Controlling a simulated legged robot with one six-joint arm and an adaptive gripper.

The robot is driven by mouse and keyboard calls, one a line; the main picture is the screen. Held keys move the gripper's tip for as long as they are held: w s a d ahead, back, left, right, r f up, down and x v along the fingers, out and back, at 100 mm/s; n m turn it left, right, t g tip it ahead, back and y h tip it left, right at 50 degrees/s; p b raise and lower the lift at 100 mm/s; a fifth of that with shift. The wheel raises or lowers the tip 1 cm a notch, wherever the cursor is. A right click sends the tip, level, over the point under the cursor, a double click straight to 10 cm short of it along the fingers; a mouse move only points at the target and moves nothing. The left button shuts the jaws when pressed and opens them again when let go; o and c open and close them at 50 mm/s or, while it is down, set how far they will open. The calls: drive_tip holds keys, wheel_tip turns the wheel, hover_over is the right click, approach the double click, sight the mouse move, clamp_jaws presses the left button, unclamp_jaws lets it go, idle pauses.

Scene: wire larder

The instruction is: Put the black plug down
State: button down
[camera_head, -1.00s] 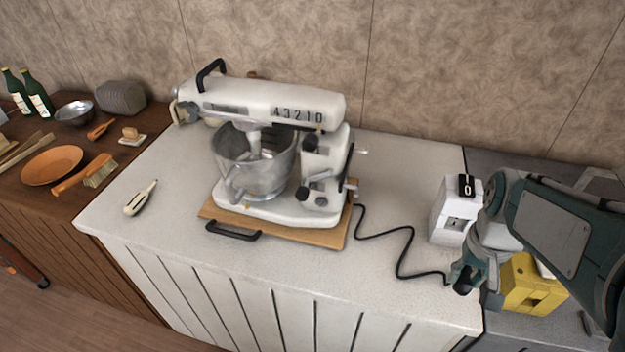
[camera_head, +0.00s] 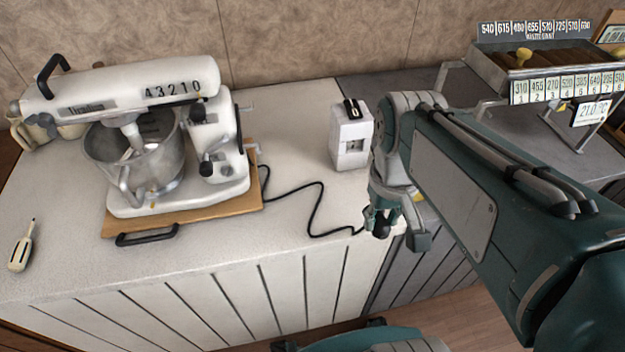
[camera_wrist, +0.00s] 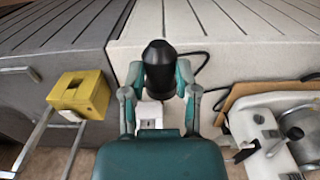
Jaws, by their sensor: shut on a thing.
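My gripper (camera_wrist: 158,88) is shut on the black plug (camera_wrist: 158,62), which stands between its two fingers in the wrist view. In the head view my gripper (camera_head: 380,222) is at the front right edge of the white counter (camera_head: 270,225). The plug is mostly hidden by the fingers there. A black cord (camera_head: 316,210) runs from the white stand mixer (camera_head: 130,95) across the counter to my gripper. I cannot tell whether the plug touches the counter.
A white box with a black 0 label (camera_head: 351,140) stands on the counter behind my gripper. A yellow block (camera_wrist: 82,92) is on the grey counter beside it. A wire rack with number cards (camera_head: 550,85) stands at the back right. The counter between mixer and white box is mostly clear.

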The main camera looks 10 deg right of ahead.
drive_tip(key=w+a+f, duration=0.1)
drive_tip(key=w+f, duration=0.2)
drive_tip(key=w, duration=0.1)
drive_tip(key=w+f, duration=0.3)
drive_tip(key=w, duration=0.1)
drive_tip(key=w+a+f, duration=0.1)
drive_tip(key=w+f, duration=0.2)
drive_tip(key=w, duration=0.1)
drive_tip(key=shift+w+a, duration=0.25)
drive_tip(key=shift+a, duration=0.1)
drive_tip(key=shift+w+a+f, duration=0.1)
drive_tip(key=shift+w+f, duration=0.05)
drive_tip(key=shift+f, duration=0.8)
drive_tip(key=shift+w+f, duration=0.1)
drive_tip(key=shift+f, duration=0.8)
drive_tip(key=shift+f, duration=0.15)
drive_tip(key=shift+c, duration=1.8)
unclamp_jaws()
